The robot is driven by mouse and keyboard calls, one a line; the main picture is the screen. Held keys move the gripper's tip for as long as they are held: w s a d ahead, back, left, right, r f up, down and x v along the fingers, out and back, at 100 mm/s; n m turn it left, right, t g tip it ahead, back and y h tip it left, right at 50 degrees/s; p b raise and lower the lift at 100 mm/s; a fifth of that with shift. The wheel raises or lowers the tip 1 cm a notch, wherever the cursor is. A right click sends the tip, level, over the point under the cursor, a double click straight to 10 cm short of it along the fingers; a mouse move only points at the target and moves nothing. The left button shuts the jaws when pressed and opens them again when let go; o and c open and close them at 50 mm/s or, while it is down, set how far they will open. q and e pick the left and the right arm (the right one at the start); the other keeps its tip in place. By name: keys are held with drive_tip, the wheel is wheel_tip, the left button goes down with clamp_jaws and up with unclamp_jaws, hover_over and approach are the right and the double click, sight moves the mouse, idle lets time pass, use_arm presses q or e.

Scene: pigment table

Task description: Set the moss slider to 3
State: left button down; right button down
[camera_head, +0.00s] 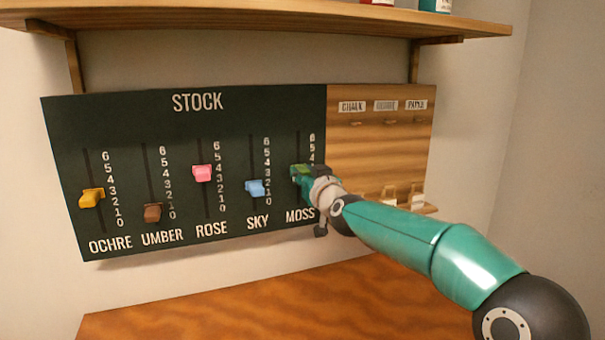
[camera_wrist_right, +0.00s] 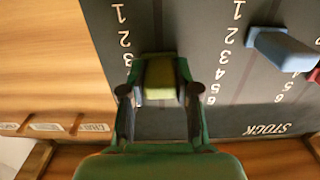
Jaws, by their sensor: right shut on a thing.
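The moss slider (camera_head: 299,168) is a green knob on the rightmost track of the dark STOCK board (camera_head: 130,120). My right gripper (camera_head: 306,175) is at it, with the fingers closed around the knob. In the right wrist view the knob looks olive (camera_wrist_right: 159,80) and sits between the two fingers of my right gripper (camera_wrist_right: 160,92). That view is upside down, and the knob is close to the 3 mark; the fingers hide its exact level. In the head view the 6, 5 and 4 of the moss scale show above the gripper; the lower numbers are covered. My left gripper is out of view.
The ochre (camera_head: 92,197), umber (camera_head: 153,212), rose (camera_head: 203,173) and sky (camera_head: 255,188) sliders stand left of moss. A wooden panel (camera_head: 375,155) with small labels and pegs adjoins on the right. A shelf (camera_head: 250,22) hangs above; the wooden table (camera_head: 250,305) below is clear.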

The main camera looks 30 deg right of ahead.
drive_tip(key=shift+f, duration=0.1)
drive_tip(key=c, duration=0.8)
unclamp_jaws()
drive_tip(key=shift+c, duration=0.2)
drive_tip(key=shift+s, duration=0.15)
drive_tip(key=v, duration=1.1)
drive_tip(key=shift+s, duration=0.35)
drive_tip(key=shift+f, duration=0.15)
